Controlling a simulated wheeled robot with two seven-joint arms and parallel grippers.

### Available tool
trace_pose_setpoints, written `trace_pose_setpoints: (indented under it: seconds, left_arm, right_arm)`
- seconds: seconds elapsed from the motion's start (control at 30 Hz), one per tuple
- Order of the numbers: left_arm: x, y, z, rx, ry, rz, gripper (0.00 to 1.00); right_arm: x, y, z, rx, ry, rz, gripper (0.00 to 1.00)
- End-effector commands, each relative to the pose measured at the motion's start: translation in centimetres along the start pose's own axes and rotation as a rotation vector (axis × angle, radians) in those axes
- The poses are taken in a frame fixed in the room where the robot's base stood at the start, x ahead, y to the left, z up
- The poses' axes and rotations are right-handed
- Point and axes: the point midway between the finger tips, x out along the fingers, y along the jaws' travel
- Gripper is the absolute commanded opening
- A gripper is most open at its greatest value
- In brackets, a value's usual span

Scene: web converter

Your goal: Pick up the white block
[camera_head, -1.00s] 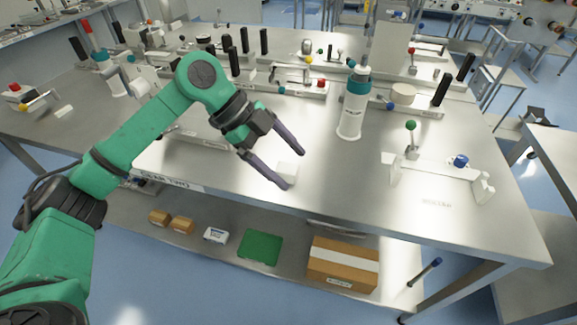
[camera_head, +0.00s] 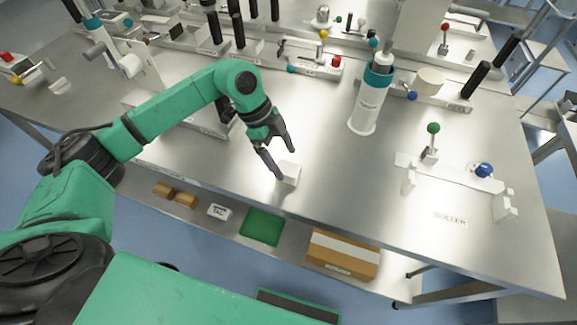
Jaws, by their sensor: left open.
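The white block (camera_head: 290,173) is a small cube on the metal table, near its front edge. My left gripper (camera_head: 286,163) comes in from the left with its two dark fingers spread. One fingertip is at the block's left side and the other is above and behind it. The gripper is open, and I cannot tell whether a finger touches the block. My right gripper is not in view.
A white and teal bottle (camera_head: 370,98) stands behind and right of the block. A white roller fixture (camera_head: 456,180) is at the right. Several racks and fixtures line the back. A lower shelf holds a green tray (camera_head: 262,227) and a cardboard box (camera_head: 342,252).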

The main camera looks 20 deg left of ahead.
Motion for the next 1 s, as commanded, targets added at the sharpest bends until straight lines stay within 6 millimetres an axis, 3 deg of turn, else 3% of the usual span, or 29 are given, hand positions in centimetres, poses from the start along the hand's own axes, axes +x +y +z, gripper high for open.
trace_pose_setpoints:
  seconds: [0.07, 0.17, 0.4, 0.43, 0.67, 1.0]
  left_arm:
    - [1.1, 0.2, -0.1, -0.001, 0.000, 0.007, 0.91]
    - [3.1, 0.1, 0.0, 0.000, 0.002, 0.004, 0.91]
    - [4.0, 0.1, 0.2, 0.001, 0.000, 0.000, 0.91]
    - [4.0, 0.1, 0.2, 0.001, 0.000, 0.000, 0.87]
    - [4.0, 0.1, 0.2, 0.001, 0.000, 0.000, 0.00]
    - [3.5, 0.0, -0.1, 0.002, 0.001, -0.001, 0.00]
  right_arm:
    - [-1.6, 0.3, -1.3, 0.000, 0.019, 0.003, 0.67]
    - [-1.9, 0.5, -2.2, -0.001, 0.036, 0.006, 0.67]
    - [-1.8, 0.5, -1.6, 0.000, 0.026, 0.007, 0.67]
    - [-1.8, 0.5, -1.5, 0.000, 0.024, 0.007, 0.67]
    - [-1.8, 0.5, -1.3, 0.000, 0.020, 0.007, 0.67]
    - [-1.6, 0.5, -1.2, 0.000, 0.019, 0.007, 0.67]
